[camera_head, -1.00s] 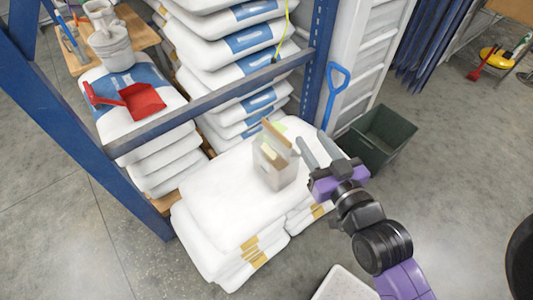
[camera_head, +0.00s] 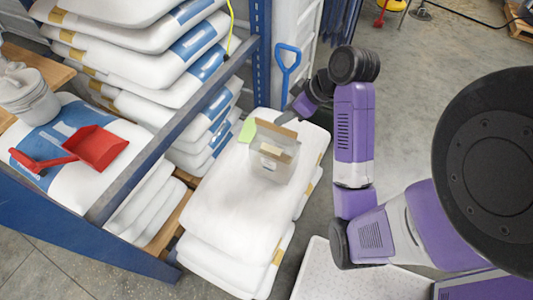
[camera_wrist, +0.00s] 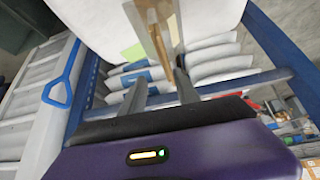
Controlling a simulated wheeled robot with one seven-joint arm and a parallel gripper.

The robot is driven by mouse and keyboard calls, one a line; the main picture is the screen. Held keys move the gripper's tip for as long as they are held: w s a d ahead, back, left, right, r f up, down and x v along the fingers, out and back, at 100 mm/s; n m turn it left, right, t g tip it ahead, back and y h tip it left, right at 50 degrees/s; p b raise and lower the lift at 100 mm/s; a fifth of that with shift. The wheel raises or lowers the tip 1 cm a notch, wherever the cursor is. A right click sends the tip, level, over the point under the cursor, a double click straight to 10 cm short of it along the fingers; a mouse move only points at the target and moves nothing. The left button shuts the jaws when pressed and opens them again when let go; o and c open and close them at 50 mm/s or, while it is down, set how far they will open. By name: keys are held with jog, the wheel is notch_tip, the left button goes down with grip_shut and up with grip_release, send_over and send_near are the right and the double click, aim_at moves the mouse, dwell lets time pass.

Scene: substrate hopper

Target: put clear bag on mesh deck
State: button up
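The clear bag (camera_head: 272,158) is a pale, see-through, box-like pouch with tan strips along its top. It stands upright on the stacked white sacks in the head view. In the wrist view its tan and clear edges (camera_wrist: 158,35) show ahead of and between my fingertips. My gripper (camera_wrist: 160,88) has its two grey fingers apart, with no clear contact on the bag. In the head view my gripper (camera_head: 292,112) is at the bag's far upper-right side, partly hidden by my wrist. A white dotted surface (camera_head: 350,282), possibly the mesh deck, lies at the bottom, partly cut off.
A blue rack beam (camera_head: 170,145) runs left of the sack pile (camera_head: 235,205). A red scoop (camera_head: 95,148) lies on sacks at left. A blue-handled shovel (camera_head: 287,65) stands behind my gripper. A light-green patch (camera_head: 247,130) lies beside the bag. Grey floor is open at right.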

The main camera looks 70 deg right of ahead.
aim_at(279, 128)
jog(key=shift+s+a+f+n+g+y, duration=0.3)
jog(key=shift+s+a+f+n, duration=0.1)
jog(key=shift+s+a+f, duration=0.15)
jog(key=b+x, duration=0.2)
jog(key=shift+w+f+b, duration=0.2)
jog(key=shift+f+b, duration=0.05)
jog(key=shift+b, duration=0.05)
jog(key=shift+x, duration=2.45)
jog(key=shift+s, duration=0.1)
grip_shut()
